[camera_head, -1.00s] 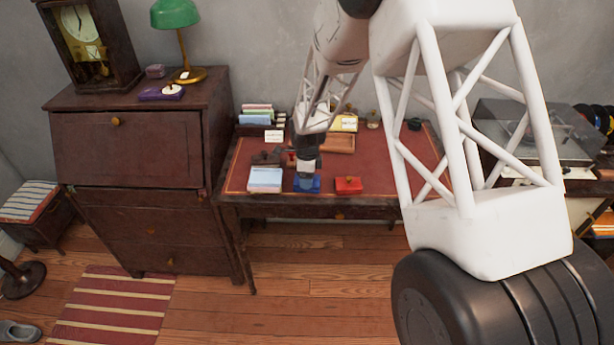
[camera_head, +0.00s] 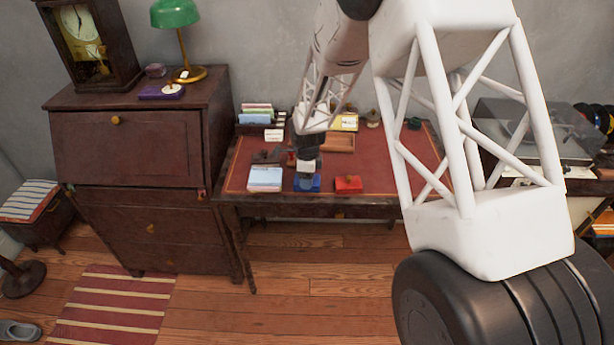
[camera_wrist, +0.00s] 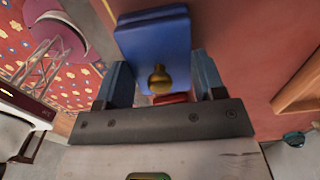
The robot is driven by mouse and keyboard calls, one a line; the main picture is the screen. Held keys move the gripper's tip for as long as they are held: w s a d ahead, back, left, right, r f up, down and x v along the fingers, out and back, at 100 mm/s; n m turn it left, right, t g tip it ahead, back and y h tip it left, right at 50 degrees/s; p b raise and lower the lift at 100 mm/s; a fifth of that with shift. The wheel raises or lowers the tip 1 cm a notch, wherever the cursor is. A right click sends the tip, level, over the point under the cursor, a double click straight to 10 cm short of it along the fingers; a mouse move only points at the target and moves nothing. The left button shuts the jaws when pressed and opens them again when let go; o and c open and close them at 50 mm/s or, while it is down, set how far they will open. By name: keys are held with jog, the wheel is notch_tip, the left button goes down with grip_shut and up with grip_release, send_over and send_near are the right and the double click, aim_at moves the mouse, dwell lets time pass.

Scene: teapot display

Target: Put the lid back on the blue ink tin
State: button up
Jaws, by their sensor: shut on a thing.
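In the head view, my gripper (camera_head: 307,173) is low over the front middle of the red-topped desk. A blue shape, which I take for the blue ink tin (camera_head: 315,187), shows on the desk right under it; the fingers partly cover it. In the wrist view, the blue lid (camera_wrist: 155,42) with its round brass knob (camera_wrist: 159,79) is between the two fingers of my gripper (camera_wrist: 163,80). I cannot tell whether the lid touches the tin.
A red tin (camera_head: 348,184) stands just right of my gripper, a pale blue notepad (camera_head: 265,178) just left. Behind are a wooden tray (camera_head: 338,142) and a card rack (camera_head: 258,118). The desk top (camera_head: 390,165) is clear to the right. A tall dark bureau (camera_head: 140,150) stands left.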

jog(key=o, duration=1)
jog(key=shift+o, duration=0.6)
jog(key=shift+r, duration=0.15)
jog(key=shift+r, duration=3.35)
jog(key=shift+c, duration=0.5)
grip_shut()
